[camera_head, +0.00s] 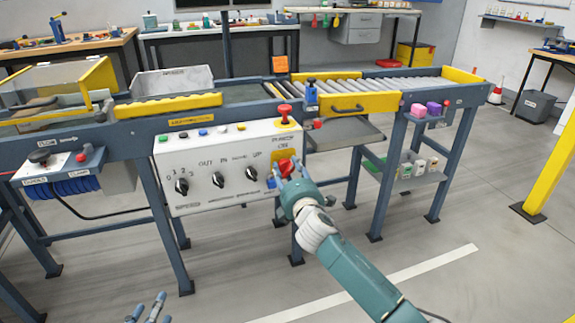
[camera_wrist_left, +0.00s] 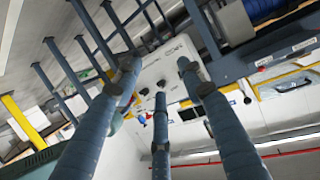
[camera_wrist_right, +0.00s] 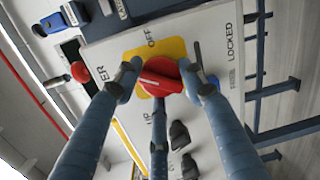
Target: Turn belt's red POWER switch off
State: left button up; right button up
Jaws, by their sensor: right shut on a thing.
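The red POWER switch (camera_head: 285,164) is a knob on a yellow plate at the lower right of the white control panel (camera_head: 218,158). In the right wrist view the red knob (camera_wrist_right: 160,76) sits between the fingertips, with OFF printed above it and LOCKED to its right. My right gripper (camera_head: 284,180) is shut on this knob, with fingers at both sides and one below. The knob's exact angle is partly hidden by the fingers. My left gripper (camera_head: 148,308) is low at the bottom edge, away from the panel. Its fingers are spread and empty in the left wrist view (camera_wrist_left: 160,80).
A red mushroom button (camera_head: 285,112) stands above the switch. Several black dials (camera_head: 218,179) lie to its left on the panel. A roller conveyor (camera_head: 340,90) runs behind. A yellow post (camera_head: 553,165) stands at the right. The floor in front is clear.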

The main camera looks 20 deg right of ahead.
jog(key=m+p, duration=0.1)
jog(key=m, duration=0.1)
jog(key=shift+s+a+m+p, duration=0.1)
jog(key=shift+a+m+p, duration=0.05)
jog(key=shift+m+p, duration=0.2)
jog(key=m+p, duration=0.2)
jog(key=m, duration=0.1)
jog(key=shift+g+y, duration=0.3)
jog(key=shift+y, duration=0.1)
pick_arm(q)
jog(key=s+a+f+g+y+p, duration=0.1)
jog(key=s+a+f+g, duration=0.3)
jog(key=s, duration=0.5)
jog(key=s+a+f+g+y+p, duration=0.1)
jog(key=s+a+f+g+y, duration=0.1)
jog(key=s+f+g, duration=0.6)
pick_arm(e)
jog(key=shift+m, duration=1.05)
pick_arm(q)
notch_tip(320, 180, down, 7)
jog(key=t+p, duration=0.1)
jog(key=p, duration=0.1)
jog(key=shift+f+n, duration=0.15)
jog(key=shift+n, duration=0.15)
pick_arm(e)
jog(key=m, duration=0.2)
jog(key=shift+f+m+y, duration=0.1)
jog(key=shift+m+y, duration=0.3)
pick_arm(q)
jog(key=shift+w, duration=0.1)
